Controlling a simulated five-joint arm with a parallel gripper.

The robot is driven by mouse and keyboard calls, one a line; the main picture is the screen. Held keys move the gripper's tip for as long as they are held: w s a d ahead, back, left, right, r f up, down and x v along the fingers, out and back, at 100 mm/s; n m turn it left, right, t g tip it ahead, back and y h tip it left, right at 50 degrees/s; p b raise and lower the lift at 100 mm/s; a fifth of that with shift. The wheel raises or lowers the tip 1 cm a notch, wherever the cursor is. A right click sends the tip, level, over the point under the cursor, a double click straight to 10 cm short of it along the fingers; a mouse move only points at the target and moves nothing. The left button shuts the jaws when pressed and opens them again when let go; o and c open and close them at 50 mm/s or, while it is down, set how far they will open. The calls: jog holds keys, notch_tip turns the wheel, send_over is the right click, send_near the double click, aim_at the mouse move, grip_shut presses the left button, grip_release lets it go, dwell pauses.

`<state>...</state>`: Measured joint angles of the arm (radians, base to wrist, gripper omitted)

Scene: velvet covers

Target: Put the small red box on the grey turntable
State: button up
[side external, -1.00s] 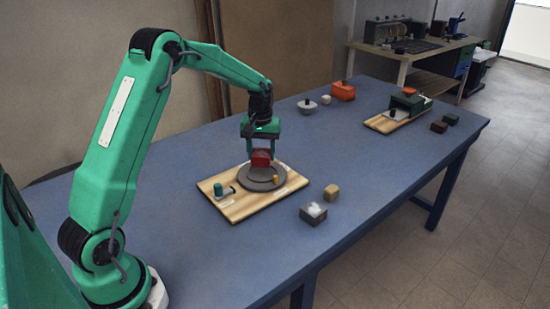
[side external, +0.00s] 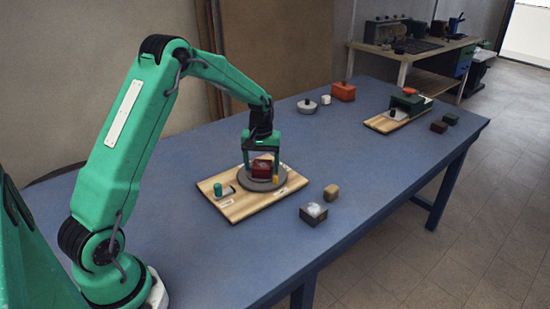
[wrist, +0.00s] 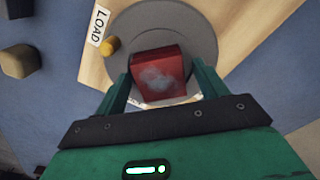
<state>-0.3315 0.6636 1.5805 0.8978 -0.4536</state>
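The small red box (side external: 261,171) rests on the grey turntable (side external: 257,184), which sits on a wooden board (side external: 238,208). In the wrist view the red box (wrist: 158,72), with a pale patch on its top, lies toward the near side of the turntable (wrist: 203,38). My gripper (side external: 262,162) is lowered over the turntable with a finger on each side of the box. In the wrist view my gripper (wrist: 162,78) is open, with gaps showing between the fingers and the box.
A yellow peg (wrist: 111,45) stands by the turntable's edge, near a LOAD label (wrist: 98,27). A green knob (side external: 217,189) is on the board's left. A dark box (side external: 313,214) and a tan block (side external: 331,192) lie right of the board. Other items stand farther back.

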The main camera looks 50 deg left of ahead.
aim_at(262, 165)
dwell(0.3)
notch_tip(262, 165, up, 12)
jog(key=shift+r, duration=0.15)
dwell(0.6)
dwell(0.5)
jog(key=s+d+r+m+t, duration=0.3)
jog(key=s+d+r+m, duration=0.1)
jog(key=s+d+r, duration=0.7)
jog(key=s+d+f+m+t, duration=0.1)
jog(key=s+d+m, duration=0.1)
jog(key=s, duration=0.5)
jog(key=s+d+f+m+t, duration=0.1)
jog(key=s+d+f+m, duration=0.1)
jog(key=s, duration=0.6)
jog(key=shift+s+d+f+m+t, duration=0.25)
jog(key=shift+d+m, duration=0.25)
jog(key=shift+d, duration=0.4)
